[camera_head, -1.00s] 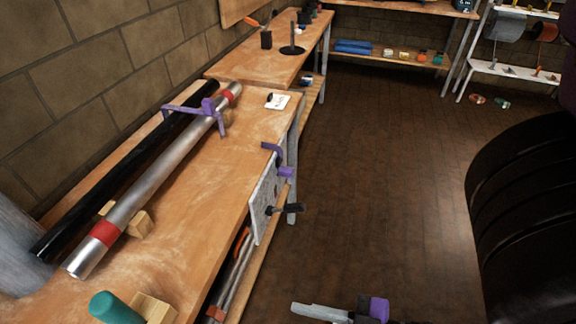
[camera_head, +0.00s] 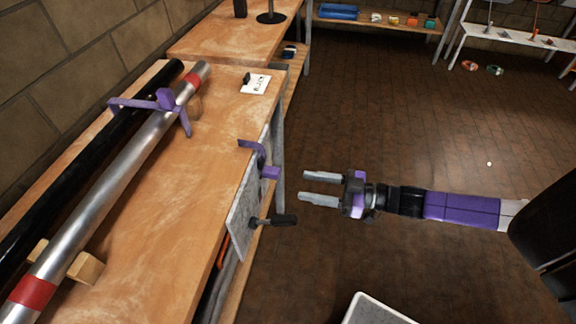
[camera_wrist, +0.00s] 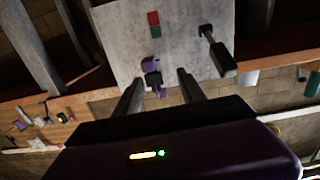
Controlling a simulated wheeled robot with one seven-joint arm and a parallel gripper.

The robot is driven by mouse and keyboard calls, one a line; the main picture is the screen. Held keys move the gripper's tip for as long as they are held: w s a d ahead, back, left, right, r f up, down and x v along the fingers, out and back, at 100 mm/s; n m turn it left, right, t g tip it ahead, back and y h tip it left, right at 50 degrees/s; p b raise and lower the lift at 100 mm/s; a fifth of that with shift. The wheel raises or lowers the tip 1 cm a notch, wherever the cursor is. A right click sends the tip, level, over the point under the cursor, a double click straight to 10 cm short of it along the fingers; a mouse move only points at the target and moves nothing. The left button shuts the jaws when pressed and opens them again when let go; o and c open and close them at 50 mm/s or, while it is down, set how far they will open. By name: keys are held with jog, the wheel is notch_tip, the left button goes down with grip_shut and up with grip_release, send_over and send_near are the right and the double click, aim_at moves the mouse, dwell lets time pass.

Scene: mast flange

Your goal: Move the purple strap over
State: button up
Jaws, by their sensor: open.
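A purple strap (camera_head: 165,100) lies across a silver pole (camera_head: 130,165) and a black pole (camera_head: 85,155) on the bench. A second purple piece, like a hook or bracket (camera_head: 262,160), sits at the bench's right edge, above a grey plate (camera_head: 245,205). My gripper (camera_head: 304,186) is open and empty, to the right of this bracket and apart from it, pointing left. In the wrist view my open fingers (camera_wrist: 158,88) face the plate (camera_wrist: 185,45), which has a red and a green patch; a small purple part (camera_wrist: 151,64) shows just beyond them.
A black-handled lever (camera_head: 275,221) sticks out from the plate towards my gripper. A small white card (camera_head: 256,84) lies on the bench (camera_head: 165,235). A pale container rim (camera_head: 375,308) shows at the bottom.

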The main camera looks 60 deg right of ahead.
aim_at(279, 172)
jog(key=w, duration=0.9)
jog(key=shift+w+a+r, duration=0.15)
jog(key=shift+w+a, duration=0.15)
jog(key=shift+w, duration=0.05)
jog(key=shift+c, duration=0.2)
grip_shut()
dwell(1.0)
